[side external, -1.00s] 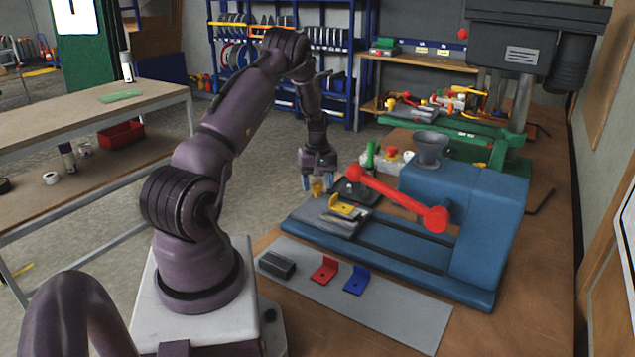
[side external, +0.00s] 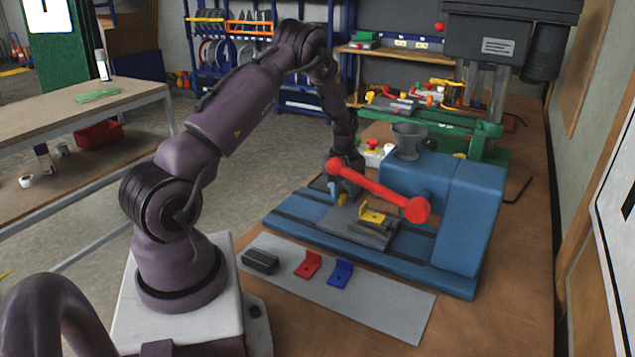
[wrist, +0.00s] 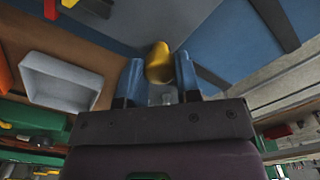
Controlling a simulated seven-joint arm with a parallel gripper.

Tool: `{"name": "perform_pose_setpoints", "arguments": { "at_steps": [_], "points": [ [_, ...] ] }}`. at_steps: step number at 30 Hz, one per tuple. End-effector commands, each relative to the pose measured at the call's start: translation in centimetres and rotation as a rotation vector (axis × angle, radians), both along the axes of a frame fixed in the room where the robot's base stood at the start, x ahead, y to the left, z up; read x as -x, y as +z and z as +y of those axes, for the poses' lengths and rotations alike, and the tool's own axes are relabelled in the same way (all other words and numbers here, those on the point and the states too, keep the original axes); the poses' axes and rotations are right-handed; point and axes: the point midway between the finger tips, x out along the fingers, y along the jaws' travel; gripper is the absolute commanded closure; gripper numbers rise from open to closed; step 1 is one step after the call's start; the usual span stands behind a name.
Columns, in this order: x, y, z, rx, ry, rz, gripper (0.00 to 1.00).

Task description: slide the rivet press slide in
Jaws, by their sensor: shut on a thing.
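The blue rivet press (side external: 480,210) stands on the bench with its flat base (side external: 300,205) reaching to the left. The grey slide (side external: 350,227) lies on the base, partway along its rails, left of the press body. A yellow angle bracket (side external: 372,213) sits on the slide. My gripper (side external: 340,198) is at the slide's outer end. In the wrist view, its blue fingers are shut on a brass-coloured knob (wrist: 159,60), which stands between them. The red lever (side external: 380,190) of the press crosses in front of my wrist and hides part of it.
A grey mat (side external: 370,305) in front of the press holds a dark block (side external: 260,261), a red bracket (side external: 307,264) and a blue bracket (side external: 341,273). A grey funnel (side external: 408,140) tops the press. A green drill press (side external: 485,135) stands behind.

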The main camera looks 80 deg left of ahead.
Motion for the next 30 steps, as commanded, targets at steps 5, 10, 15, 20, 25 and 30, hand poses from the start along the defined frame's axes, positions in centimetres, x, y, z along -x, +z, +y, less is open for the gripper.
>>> {"name": "perform_pose_setpoints", "arguments": {
  "at_steps": [5, 10, 15, 20, 25, 30],
  "points": [
    [-1.4, 0.1, -1.4, -0.001, 0.001, -0.003, 1.00],
    [-1.4, 0.1, -1.4, -0.001, 0.003, -0.003, 1.00],
    [-1.4, 0.1, -1.3, -0.001, 0.003, -0.002, 0.60],
    [-1.3, 0.1, -1.3, -0.001, 0.003, -0.001, 0.43],
    [-1.3, 0.1, -1.3, -0.001, 0.002, -0.001, 0.43],
    [-1.4, 1.2, -1.3, -0.002, 0.001, -0.003, 0.43]
  ]
}}
